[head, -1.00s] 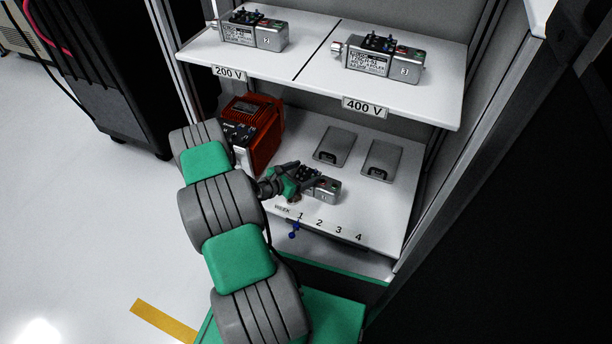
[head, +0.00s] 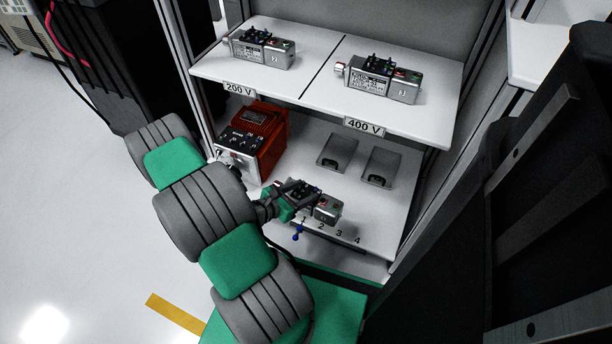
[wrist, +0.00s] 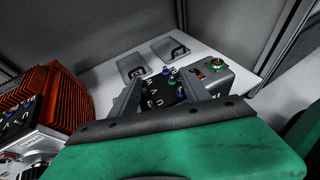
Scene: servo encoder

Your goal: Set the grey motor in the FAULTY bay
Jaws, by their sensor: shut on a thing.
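My gripper (head: 294,194) is shut on a grey motor (head: 327,207) with a dark top bearing small coloured connectors. The motor is over the front part of the lower shelf (head: 385,216) and partly covers the numbered strip there. In the wrist view, the same motor (wrist: 212,78) lies between the two fingers (wrist: 160,103); my wrist hides its near side. A second grey motor (head: 262,48), marked 2, stands on the 200 V side of the upper shelf. A third (head: 383,78), marked 3, stands on the 400 V side. I can read no FAULTY label.
An orange finned unit (head: 262,135) stands at the lower shelf's left, close to my arm. Two grey plates with handles (head: 337,151) (head: 381,167) lie toward the back. A blue peg (head: 298,234) is at the shelf's front edge. The upper shelf (head: 320,75) overhangs. Dark structure fills the right.

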